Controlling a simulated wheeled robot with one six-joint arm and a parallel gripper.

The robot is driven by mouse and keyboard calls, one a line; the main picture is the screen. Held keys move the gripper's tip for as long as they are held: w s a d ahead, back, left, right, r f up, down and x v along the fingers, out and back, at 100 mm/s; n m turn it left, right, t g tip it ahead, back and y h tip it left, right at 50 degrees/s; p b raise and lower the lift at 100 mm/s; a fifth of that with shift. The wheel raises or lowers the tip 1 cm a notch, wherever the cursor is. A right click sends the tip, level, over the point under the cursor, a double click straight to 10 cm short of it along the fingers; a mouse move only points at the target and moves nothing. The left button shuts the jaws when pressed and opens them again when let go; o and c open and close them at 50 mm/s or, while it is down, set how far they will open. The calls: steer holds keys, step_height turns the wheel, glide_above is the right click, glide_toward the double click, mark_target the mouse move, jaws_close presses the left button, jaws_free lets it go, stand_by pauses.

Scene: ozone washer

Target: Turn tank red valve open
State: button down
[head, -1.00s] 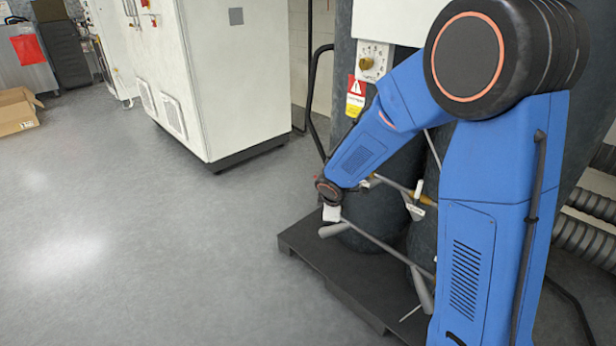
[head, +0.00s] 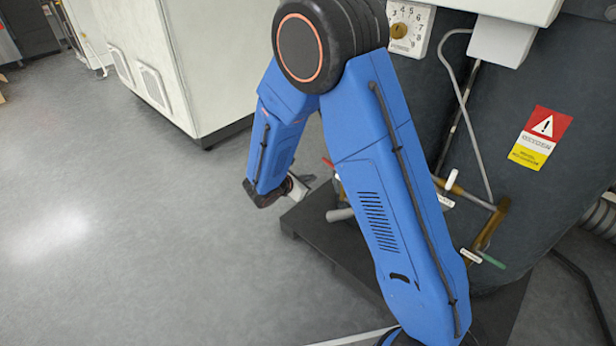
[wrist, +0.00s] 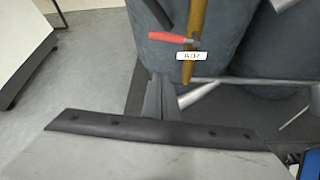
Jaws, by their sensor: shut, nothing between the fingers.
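The red valve handle (wrist: 168,37) shows in the wrist view on a vertical brass pipe, above a white tag marked AIR. It lies roughly crosswise to the pipe. In the head view a small red part of the handle (head: 328,163) shows beside my arm, which hides most of the pipe. My gripper (wrist: 157,82) is shut and empty. In the wrist view its tips are below and slightly left of the handle, apart from it.
Dark tanks stand on a black platform (head: 320,243). Grey pipes (wrist: 245,80) run right of my gripper. A green handle (head: 490,260) and brass fittings are at the right. A white cabinet (head: 190,60) stands at the left. The floor at left is clear.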

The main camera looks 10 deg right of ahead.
steer(key=w+d, duration=0.3)
steer(key=d, duration=0.2)
steer(key=shift+w+d+r, duration=0.25)
steer(key=shift+w+d, duration=0.05)
steer(key=shift+w, duration=0.1)
steer(key=shift+w, duration=0.15)
stand_by(0.4)
